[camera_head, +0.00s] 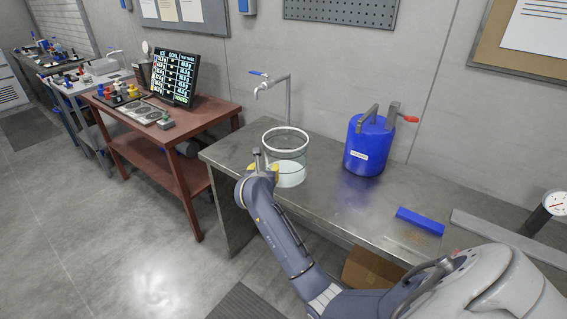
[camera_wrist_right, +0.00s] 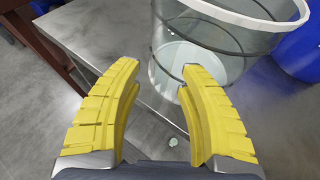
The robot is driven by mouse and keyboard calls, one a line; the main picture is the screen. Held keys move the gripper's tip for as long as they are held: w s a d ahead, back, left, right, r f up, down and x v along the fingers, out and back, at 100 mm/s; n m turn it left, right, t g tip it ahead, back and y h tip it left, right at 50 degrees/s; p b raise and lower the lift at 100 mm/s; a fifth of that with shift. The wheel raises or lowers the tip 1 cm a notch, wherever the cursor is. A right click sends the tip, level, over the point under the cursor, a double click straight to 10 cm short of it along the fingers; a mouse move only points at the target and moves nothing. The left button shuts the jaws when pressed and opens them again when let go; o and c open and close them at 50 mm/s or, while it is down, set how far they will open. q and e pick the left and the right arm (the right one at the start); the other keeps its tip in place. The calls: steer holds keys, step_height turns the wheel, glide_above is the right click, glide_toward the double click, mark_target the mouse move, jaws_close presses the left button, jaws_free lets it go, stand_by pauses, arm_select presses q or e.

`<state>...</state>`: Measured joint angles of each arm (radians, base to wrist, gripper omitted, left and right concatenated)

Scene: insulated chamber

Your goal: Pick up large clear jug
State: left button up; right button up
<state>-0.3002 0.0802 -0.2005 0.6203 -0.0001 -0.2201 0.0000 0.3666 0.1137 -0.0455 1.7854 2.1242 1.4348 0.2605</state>
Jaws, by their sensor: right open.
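The large clear jug (camera_head: 287,157) stands upright on the steel bench, left of the blue container. It has a pale rim and a light base. My right gripper (camera_head: 264,168) is at the jug's near left side, and the arm hides part of the jug's lower wall. In the right wrist view the yellow fingers (camera_wrist_right: 160,80) are wide apart with nothing between them. The jug (camera_wrist_right: 225,45) is just beyond the fingertips, and the right fingertip overlaps its wall in the picture. I cannot tell whether they touch. My left gripper is not in view.
A tap (camera_head: 280,88) rises behind the jug. A blue container (camera_head: 369,146) with a red handle tip stands to the right. A blue bar (camera_head: 420,221) lies on the steel bench (camera_head: 330,210). A red-brown table (camera_head: 210,118) with a screen (camera_head: 175,77) is left.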

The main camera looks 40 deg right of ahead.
jaws_close()
stand_by(0.3)
stand_by(0.4)
